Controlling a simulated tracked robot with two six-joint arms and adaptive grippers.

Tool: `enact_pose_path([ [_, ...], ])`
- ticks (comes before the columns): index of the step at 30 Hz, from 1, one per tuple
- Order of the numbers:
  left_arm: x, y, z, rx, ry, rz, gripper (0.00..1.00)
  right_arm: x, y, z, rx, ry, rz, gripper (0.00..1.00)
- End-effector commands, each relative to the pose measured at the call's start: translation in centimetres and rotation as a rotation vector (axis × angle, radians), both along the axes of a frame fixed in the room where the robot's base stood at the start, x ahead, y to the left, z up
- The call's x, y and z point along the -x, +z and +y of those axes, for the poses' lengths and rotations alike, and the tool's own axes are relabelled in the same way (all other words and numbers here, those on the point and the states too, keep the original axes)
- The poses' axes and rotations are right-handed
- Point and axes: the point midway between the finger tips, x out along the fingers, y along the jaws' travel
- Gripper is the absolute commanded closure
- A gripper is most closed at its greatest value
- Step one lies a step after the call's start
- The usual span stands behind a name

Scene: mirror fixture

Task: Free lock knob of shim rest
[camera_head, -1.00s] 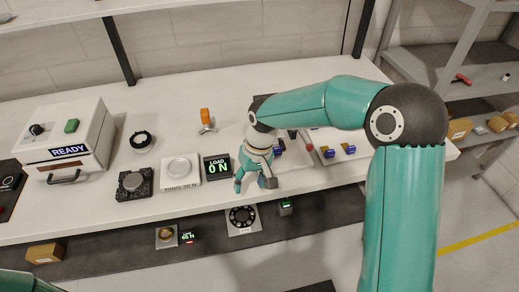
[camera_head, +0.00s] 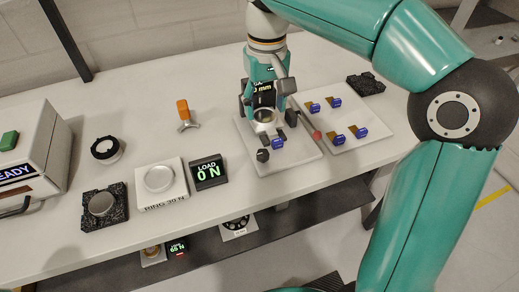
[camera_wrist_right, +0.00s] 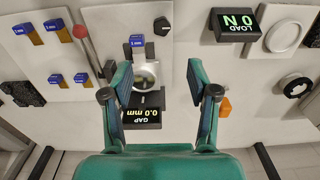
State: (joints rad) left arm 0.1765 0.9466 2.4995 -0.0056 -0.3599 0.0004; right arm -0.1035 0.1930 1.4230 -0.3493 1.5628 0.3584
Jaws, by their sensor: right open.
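The fixture plate (camera_head: 285,162) lies on the white bench. It carries a black knob (camera_head: 262,155), likely the lock knob, beside a small blue-ended shim (camera_head: 278,143). The knob also shows at the top of the right wrist view (camera_wrist_right: 161,25), with the shim (camera_wrist_right: 137,41) left of it. A round mirror mount (camera_wrist_right: 145,75) sits behind, with a display (camera_wrist_right: 143,118) reading GAP 0.0 mm. My right gripper (camera_wrist_right: 158,77) is open and empty above the mount, its fingers apart and away from the knob. My left gripper is out of view.
A red-tipped rod (camera_head: 316,134) lies between the fixture and a pale tray (camera_head: 347,117) with several blue-ended shims. Left of the fixture are a LOAD display (camera_head: 208,172) reading 0 N, a ring pad (camera_head: 160,182) and an orange-handled tool (camera_head: 184,112). The front bench strip is clear.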

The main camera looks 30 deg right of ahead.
Motion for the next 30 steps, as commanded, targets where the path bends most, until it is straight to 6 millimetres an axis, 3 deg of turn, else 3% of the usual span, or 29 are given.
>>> enact_pose_path([
  [12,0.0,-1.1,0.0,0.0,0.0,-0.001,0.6,-0.2,-9.0,0.4,-0.001,0.009,0.006,0.41],
  [18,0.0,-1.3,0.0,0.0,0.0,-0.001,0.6,-0.2,-12.6,0.4,-0.001,0.011,0.005,0.41],
  [24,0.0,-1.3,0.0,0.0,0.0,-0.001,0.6,-0.3,-14.6,0.4,-0.001,0.01,0.004,0.41],
  [30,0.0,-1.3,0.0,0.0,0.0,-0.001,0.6,-0.3,-15.0,0.5,-0.001,0.011,0.002,0.41],
])
